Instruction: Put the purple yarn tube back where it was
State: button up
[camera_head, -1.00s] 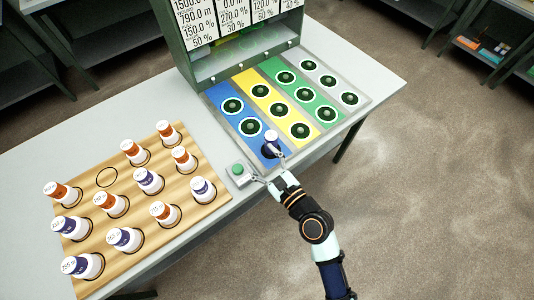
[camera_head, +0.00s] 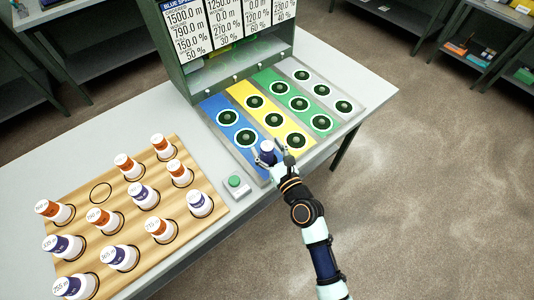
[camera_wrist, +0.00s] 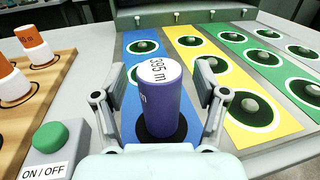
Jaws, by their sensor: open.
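The purple yarn tube (camera_head: 268,152), with a white top reading 395 m in the wrist view (camera_wrist: 166,104), stands upright at the near end of the blue strip (camera_wrist: 128,80). Its base sits on a dark round spot. My gripper (camera_head: 272,157) is open, with one finger on each side of the tube; small gaps show in the wrist view. The wooden board (camera_head: 78,215) on the left has one empty ringed spot (camera_head: 101,193) in its back row. The other spots hold orange-banded and purple-banded tubes.
A grey box with a green ON/OFF button (camera_head: 235,182) stands between board and strips, left of my gripper. Yellow (camera_head: 262,115), green (camera_head: 285,98) and grey strips with round pegs lie to the right. A green display rack (camera_head: 185,60) rises behind.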

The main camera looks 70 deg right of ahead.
grip_shut()
notch_tip(320, 180, up, 20)
jog(key=p, duration=1.3)
jog(key=shift+p, duration=0.35)
